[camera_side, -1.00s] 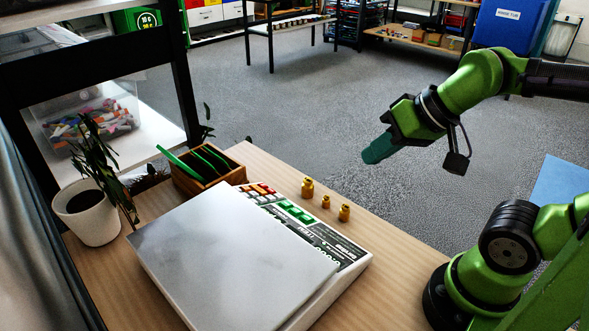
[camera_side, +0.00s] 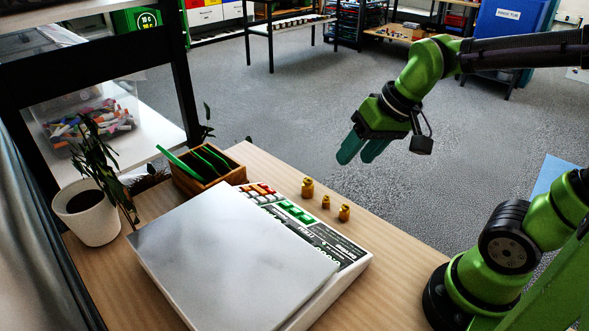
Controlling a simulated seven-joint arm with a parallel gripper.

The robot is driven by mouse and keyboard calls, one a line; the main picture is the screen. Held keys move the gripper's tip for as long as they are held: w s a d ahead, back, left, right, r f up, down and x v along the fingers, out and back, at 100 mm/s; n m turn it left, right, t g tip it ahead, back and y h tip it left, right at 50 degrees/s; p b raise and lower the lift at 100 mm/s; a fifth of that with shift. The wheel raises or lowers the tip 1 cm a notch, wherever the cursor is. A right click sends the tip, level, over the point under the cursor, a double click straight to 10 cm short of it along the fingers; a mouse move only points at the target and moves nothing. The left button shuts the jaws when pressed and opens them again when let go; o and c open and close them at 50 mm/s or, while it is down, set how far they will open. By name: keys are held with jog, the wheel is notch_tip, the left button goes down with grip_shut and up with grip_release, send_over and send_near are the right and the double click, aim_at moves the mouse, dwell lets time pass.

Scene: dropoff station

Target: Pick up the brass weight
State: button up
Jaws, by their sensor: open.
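Three brass weights stand upright on the wooden table behind the scale, at its right. The left one (camera_side: 307,188) is the largest, the middle one (camera_side: 326,202) is the smallest, and the right one (camera_side: 344,212) is in between. My gripper (camera_side: 361,154) is above and to the right of them, apart from all three. Its two green fingers point down and left, with a gap between them and nothing held.
A scale (camera_side: 232,262) with a wide grey plate fills much of the table (camera_side: 385,285). A wooden box (camera_side: 207,168) with green items stands behind it. A potted plant (camera_side: 90,212) is at the left.

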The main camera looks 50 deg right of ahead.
aim_at(327, 197)
jog(key=w+d+f+n+g+h, duration=0.1)
jog(key=w+d+f+n+g, duration=0.15)
jog(key=w, duration=0.35)
jog(key=w+d+f+n+g+h, duration=0.1)
jog(key=w+d+f+g, duration=0.2)
jog(key=w+d, duration=0.15)
jog(key=shift+t, duration=0.25)
jog(key=f, duration=0.5)
jog(key=a+f, duration=0.1)
jog(key=f, duration=1)
jog(key=shift+w+a, duration=0.1)
jog(key=shift+a, duration=0.05)
grip_shut()
